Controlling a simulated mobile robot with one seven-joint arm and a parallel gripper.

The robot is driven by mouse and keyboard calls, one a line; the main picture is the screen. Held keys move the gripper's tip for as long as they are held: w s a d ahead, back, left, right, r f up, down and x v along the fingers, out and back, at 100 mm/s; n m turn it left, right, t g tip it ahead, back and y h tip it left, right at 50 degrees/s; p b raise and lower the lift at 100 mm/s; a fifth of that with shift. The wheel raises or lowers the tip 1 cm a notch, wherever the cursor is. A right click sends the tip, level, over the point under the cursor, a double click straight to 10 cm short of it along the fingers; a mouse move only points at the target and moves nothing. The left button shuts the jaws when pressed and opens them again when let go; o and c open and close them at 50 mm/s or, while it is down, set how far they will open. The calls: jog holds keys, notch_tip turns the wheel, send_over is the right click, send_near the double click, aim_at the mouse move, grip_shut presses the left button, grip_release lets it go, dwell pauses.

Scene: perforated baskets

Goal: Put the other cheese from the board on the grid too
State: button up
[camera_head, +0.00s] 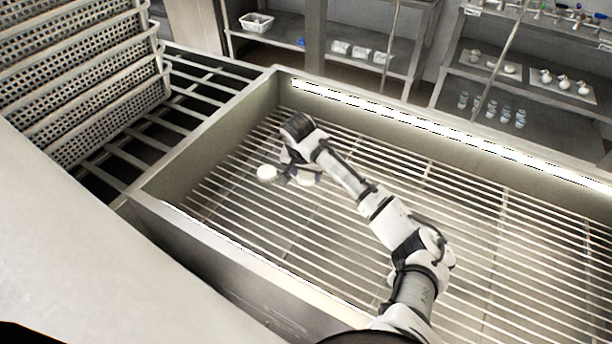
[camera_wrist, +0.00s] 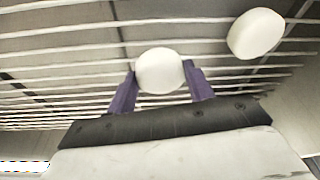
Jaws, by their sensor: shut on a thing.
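My gripper (camera_wrist: 160,75) is shut on one round white cheese (camera_wrist: 161,71), with a purple finger on each side of it. In the head view my gripper (camera_head: 299,175) is low over the left part of the metal grid (camera_head: 400,215), and the held cheese (camera_head: 309,179) is partly covered. Whether the held cheese touches the bars is hard to tell. The other white cheese (camera_head: 267,173) lies on the grid just left of my gripper. It also shows at the upper right in the wrist view (camera_wrist: 256,33), apart from the held one.
Steel walls (camera_head: 236,258) with raised rims enclose the grid. Stacked perforated baskets (camera_head: 85,85) stand at the left. Shelves behind hold a white basket (camera_head: 257,22), glasses (camera_head: 490,109) and a light board (camera_head: 562,88) with small pale items. The grid's right side is clear.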

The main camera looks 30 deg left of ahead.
jog(key=shift+f, duration=1.2)
jog(key=shift+f, duration=0.2)
jog(key=o, duration=1)
jog(key=shift+r, duration=0.1)
jog(key=b+v, duration=0.2)
jog(key=v, duration=1)
jog(key=shift+r+b, duration=0.15)
jog(key=shift+b, duration=0.2)
